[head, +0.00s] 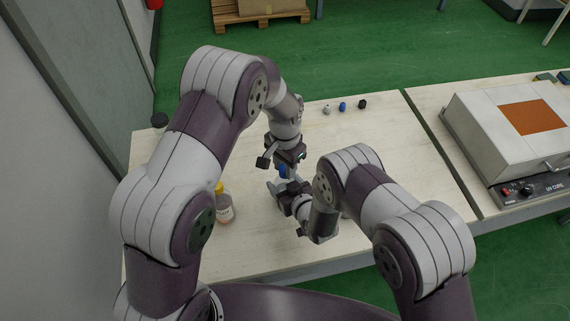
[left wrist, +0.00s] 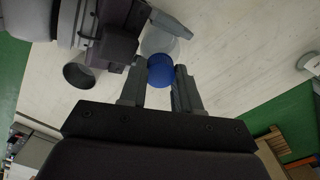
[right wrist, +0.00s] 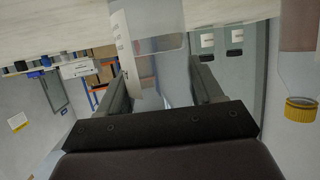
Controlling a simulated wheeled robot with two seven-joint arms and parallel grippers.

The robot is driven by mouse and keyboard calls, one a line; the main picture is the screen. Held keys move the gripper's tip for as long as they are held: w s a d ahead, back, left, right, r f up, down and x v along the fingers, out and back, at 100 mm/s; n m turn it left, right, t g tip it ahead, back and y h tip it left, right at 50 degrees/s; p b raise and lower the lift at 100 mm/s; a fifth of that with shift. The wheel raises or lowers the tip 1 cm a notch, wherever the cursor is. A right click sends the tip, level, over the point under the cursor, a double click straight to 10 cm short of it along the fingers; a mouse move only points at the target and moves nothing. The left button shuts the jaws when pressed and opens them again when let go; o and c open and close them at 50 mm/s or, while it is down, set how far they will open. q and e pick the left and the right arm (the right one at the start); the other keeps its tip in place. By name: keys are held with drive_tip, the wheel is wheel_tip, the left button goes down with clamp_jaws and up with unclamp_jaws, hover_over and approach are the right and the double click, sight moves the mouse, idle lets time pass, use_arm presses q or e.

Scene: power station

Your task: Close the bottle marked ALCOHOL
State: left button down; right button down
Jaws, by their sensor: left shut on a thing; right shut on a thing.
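A blue cap (left wrist: 161,71) sits between the fingers of my left gripper (left wrist: 158,88), which is shut on it. It also shows in the head view (head: 283,172), under the left gripper (head: 287,163). A clear bottle (left wrist: 158,42) is directly in line with the cap. My right gripper (head: 277,188) is shut on this bottle from the side; its clear wall shows between the right fingers (right wrist: 163,72). The cap meets or nearly meets the bottle's mouth; I cannot tell whether it is seated. No ALCOHOL marking is readable.
A bottle with a yellow cap (head: 224,208) stands left on the table (head: 380,165). A dark round object (head: 159,119) is at the back left corner. A UV curing box (head: 510,125) stands on the right table.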

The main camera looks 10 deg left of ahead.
use_arm(q)
drive_tip(key=m, duration=0.4)
drive_tip(key=shift+m, duration=0.3)
drive_tip(key=m, duration=0.3)
drive_tip(key=shift+m, duration=0.4)
drive_tip(key=m, duration=1.6)
drive_tip(key=shift+m, duration=0.3)
drive_tip(key=c, duration=0.7)
unclamp_jaws()
drive_tip(key=shift+r, duration=0.1)
wheel_tip(320, 180, up, 12)
drive_tip(key=shift+f, duration=0.15)
